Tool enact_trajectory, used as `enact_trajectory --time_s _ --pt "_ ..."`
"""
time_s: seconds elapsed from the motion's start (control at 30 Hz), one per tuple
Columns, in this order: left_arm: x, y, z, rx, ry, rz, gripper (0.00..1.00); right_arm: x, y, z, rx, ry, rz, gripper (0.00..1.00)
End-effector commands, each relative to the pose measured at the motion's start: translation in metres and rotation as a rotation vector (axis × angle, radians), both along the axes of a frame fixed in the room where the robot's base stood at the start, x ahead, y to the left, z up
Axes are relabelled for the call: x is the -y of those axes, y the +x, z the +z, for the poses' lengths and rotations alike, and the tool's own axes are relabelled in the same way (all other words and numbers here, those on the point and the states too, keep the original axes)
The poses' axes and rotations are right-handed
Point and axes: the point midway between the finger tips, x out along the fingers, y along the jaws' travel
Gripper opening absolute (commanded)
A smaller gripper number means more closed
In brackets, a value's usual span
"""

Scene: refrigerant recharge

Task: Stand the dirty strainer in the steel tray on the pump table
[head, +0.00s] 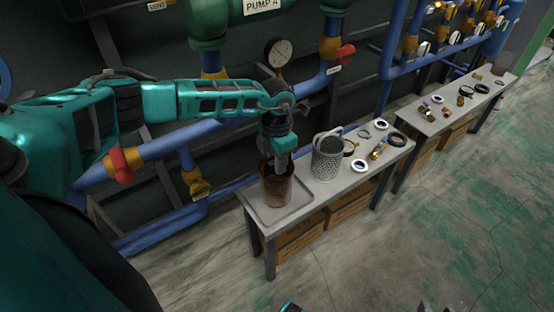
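The dirty strainer (277,191) is a dark brown, stained cylinder. It is upright over the steel tray (298,211) at the near left end of the pump table (327,197). Its base appears to be within the tray rim; whether it bears fully on the tray floor is hard to tell. My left gripper (281,163) points down at the strainer's top, with its fingers at the rim. I see the fingers edge-on, so whether they are closed on it is unclear.
A clean perforated strainer (327,161) with a raised handle stands right of the tray. Rings and brass fittings (378,152) lie farther along the table. A second table (445,112) with parts stands beyond. Blue pipes and a gauge (278,52) rise behind. Floor in front is clear.

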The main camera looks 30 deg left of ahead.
Motion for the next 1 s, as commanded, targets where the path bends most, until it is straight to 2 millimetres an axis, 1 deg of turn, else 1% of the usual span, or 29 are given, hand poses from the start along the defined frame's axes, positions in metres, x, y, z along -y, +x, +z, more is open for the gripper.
enact_trajectory --time_s 0.03,0.1,0.13,0.33,0.47,0.57,0.73,0.9,1.0 --pt "0.0 0.0 0.0 0.0 0.0 0.0 0.31 0.0 0.0 0.0 0.0 0.0 0.0 0.37" --pt "0.0 0.0 0.0 0.0 0.0 0.0 0.38 0.0 0.0 0.0 0.0 0.0 0.0 0.37" --pt "0.0 0.0 0.0 0.0 0.0 0.0 0.39 0.0 0.0 0.0 0.0 0.0 0.0 0.37" --pt "0.0 0.0 0.0 0.0 0.0 0.0 0.39 0.001 0.0 0.0 0.002 -0.002 0.0 0.37" --pt "0.0 0.0 0.009 0.001 0.0 0.0 0.39 0.001 0.001 0.005 0.006 -0.002 0.0 0.37" --pt "0.0 0.001 0.025 0.003 -0.001 0.0 0.39 0.003 0.001 0.01 0.011 -0.004 -0.003 0.37" --pt "0.0 0.001 0.062 0.003 0.0 0.0 0.39 0.006 0.002 0.017 0.014 -0.01 -0.008 0.37" --pt "0.0 0.0 0.096 0.003 -0.001 -0.001 0.39 0.009 -0.001 0.016 0.008 -0.019 -0.012 0.37" --pt "0.0 0.0 0.11 0.002 -0.001 0.0 0.39 0.011 -0.003 0.017 0.006 -0.022 -0.013 0.37"
